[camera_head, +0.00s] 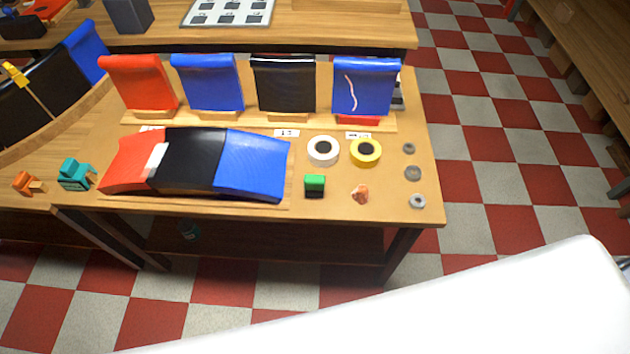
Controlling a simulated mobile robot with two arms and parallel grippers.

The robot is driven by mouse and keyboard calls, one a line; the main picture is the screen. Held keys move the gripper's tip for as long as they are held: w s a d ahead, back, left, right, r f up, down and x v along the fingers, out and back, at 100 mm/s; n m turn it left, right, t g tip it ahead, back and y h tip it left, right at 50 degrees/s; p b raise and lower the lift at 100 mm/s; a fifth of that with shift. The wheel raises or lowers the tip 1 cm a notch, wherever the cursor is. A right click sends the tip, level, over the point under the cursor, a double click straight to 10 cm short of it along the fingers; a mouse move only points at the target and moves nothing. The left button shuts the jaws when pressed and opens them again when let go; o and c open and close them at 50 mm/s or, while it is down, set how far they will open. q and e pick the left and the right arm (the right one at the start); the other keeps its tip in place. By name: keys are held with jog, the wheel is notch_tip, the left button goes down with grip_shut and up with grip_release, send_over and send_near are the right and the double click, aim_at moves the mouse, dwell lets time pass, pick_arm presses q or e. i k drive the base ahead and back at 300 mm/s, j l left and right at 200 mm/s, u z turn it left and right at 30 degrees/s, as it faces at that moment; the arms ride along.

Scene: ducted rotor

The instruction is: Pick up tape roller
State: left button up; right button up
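No tool stands out clearly as a tape roller. A white ring-shaped roll (323,151) and a yellow ring-shaped roll (365,152) lie side by side on the right part of the wooden table (300,205). A small green and black block (314,186) sits in front of the white roll. A small orange-brown piece (360,194) lies in front of the yellow roll. A teal blocky object (76,175) and an orange one (27,183) sit at the left. Neither of my grippers shows in the head view.
Red, black and blue curved panels (252,165) lie joined on the table. Several upright panels (210,82) stand behind them. Several grey rings (413,173) lie near the right edge. Checkered floor (480,150) is open to the right. A large white surface fills the lower right.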

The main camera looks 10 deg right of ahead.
aim_at(314, 184)
jog(key=k+j, duration=0.1)
jog(key=j, duration=0.6)
jog(key=j+z, duration=0.1)
jog(key=j, duration=0.6)
jog(key=k, duration=0.05)
